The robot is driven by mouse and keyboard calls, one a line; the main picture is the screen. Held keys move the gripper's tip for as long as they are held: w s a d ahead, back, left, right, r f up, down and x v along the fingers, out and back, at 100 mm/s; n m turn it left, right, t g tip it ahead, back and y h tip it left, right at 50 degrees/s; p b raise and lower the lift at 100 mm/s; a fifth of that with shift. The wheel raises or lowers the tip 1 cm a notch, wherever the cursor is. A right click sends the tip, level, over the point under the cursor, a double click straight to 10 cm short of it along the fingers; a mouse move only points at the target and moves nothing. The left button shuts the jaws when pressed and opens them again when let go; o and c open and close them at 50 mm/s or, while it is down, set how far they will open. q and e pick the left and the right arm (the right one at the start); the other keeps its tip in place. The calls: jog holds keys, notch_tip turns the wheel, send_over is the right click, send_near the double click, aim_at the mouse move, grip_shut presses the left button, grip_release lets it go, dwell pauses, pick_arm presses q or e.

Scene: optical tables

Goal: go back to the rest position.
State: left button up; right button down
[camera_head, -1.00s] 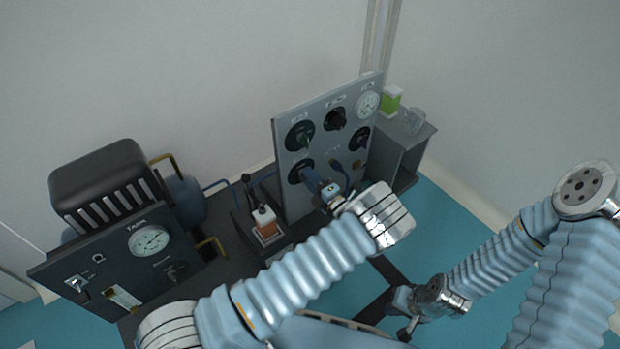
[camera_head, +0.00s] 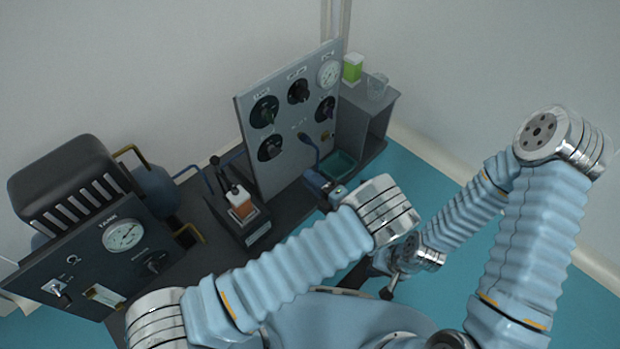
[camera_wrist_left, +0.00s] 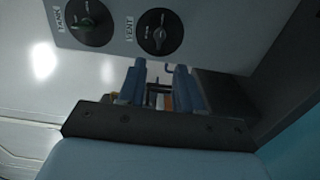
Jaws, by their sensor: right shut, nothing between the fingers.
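My left gripper (camera_head: 316,181) is in front of the upright grey valve panel (camera_head: 283,150), apart from its knobs. In the left wrist view its two blue fingers (camera_wrist_left: 161,78) stand apart with nothing held between them. Two black knobs of the panel, marked TANK (camera_wrist_left: 88,24) and VENT (camera_wrist_left: 160,32), show beyond the fingers. My right gripper (camera_head: 387,291) points down at the lower middle of the head view, beyond my left forearm. It is small and partly hidden there; it is shut and holds nothing.
A dark tank unit (camera_head: 125,238) with a gauge stands at the left. A small device with an orange-and-white block (camera_head: 240,204) is beside the panel. A green-and-white box (camera_head: 352,67) and a clear beaker (camera_head: 377,87) stand on a grey shelf (camera_head: 383,104). Teal floor (camera_head: 450,160) lies open at the right.

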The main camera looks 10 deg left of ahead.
pick_arm(q)
jog(key=s+a+f+n+g+h+p, duration=0.1)
jog(key=s+a+f+n+g+h, duration=0.1)
jog(key=s+a+f+n+g, duration=0.35)
jog(key=s+a+f+n+g+h+p, duration=0.2)
jog(key=s+a+f+n+g, duration=0.1)
jog(key=s+a+n+g, duration=0.35)
jog(key=s+d+n+g+h+p, duration=0.2)
jog(key=s+d+n+g+h, duration=0.35)
jog(key=s+n+h, duration=0.75)
jog(key=w+r+n+t+p, duration=0.1)
jog(key=w+r+n+t, duration=0.1)
jog(key=n, duration=0.8)
jog(key=w+d+r+n+t+h+p, duration=0.1)
jog(key=r+n+t, duration=0.4)
jog(key=n, duration=0.5)
jog(key=shift+w+n, duration=0.4)
jog(key=shift+w, duration=0.35)
